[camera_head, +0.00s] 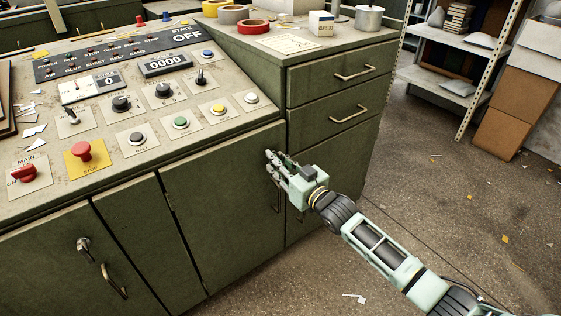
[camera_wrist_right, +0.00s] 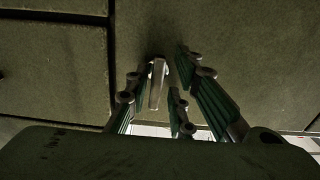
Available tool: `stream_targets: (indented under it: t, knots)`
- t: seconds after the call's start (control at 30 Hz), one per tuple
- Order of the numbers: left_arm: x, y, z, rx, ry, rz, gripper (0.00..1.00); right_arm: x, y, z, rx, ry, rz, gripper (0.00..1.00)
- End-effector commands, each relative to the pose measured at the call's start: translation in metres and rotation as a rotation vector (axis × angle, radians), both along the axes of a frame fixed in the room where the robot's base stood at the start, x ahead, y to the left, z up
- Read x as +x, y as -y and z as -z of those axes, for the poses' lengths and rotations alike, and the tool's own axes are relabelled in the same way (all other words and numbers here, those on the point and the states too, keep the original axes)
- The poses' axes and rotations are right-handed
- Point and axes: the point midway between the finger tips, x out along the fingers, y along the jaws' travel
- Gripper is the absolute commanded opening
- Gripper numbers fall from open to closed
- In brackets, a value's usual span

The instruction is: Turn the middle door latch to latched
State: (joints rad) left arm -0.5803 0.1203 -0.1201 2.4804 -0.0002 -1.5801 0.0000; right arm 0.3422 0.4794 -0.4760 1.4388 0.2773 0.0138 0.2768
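The wide green cabinet door (camera_head: 222,210), below the control panel, stands shut. My right gripper (camera_head: 278,163) is at the upper right part of this door and hides its latch in the head view. In the right wrist view a metal latch lever (camera_wrist_right: 157,85) lies between the fingers of my right gripper (camera_wrist_right: 160,80). The lever runs nearly along the picture's vertical, slightly tilted. The fingers are spread on both sides of it, with gaps visible; firm contact does not show. My left gripper is not in view.
A door pull (camera_head: 276,197) shows just below my right gripper. Another latch (camera_head: 83,246) and pull (camera_head: 113,281) are on the left door. Red stop button (camera_head: 81,151) and several switches sit on the panel above. Drawers (camera_head: 340,80) are right; the floor (camera_head: 450,200) is mostly free.

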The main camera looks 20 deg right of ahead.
Motion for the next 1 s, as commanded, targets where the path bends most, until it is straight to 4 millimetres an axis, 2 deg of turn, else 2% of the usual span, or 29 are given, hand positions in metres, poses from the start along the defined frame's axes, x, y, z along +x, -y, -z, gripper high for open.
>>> stream_targets:
  t: [0.33, 0.47, 0.57, 1.0]
  knots:
    - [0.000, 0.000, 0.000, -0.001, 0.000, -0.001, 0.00, 0.000, 0.002, 0.000, 0.001, -0.001, 0.004, 0.28]
    - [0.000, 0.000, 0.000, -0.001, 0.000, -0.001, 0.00, -0.005, 0.005, 0.001, 0.001, -0.003, 0.004, 0.28]
    - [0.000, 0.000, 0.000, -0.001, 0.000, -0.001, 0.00, -0.017, 0.009, 0.002, 0.001, -0.004, 0.004, 0.28]
    - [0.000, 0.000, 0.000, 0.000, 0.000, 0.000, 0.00, -0.092, 0.035, 0.002, 0.001, -0.004, 0.002, 0.28]
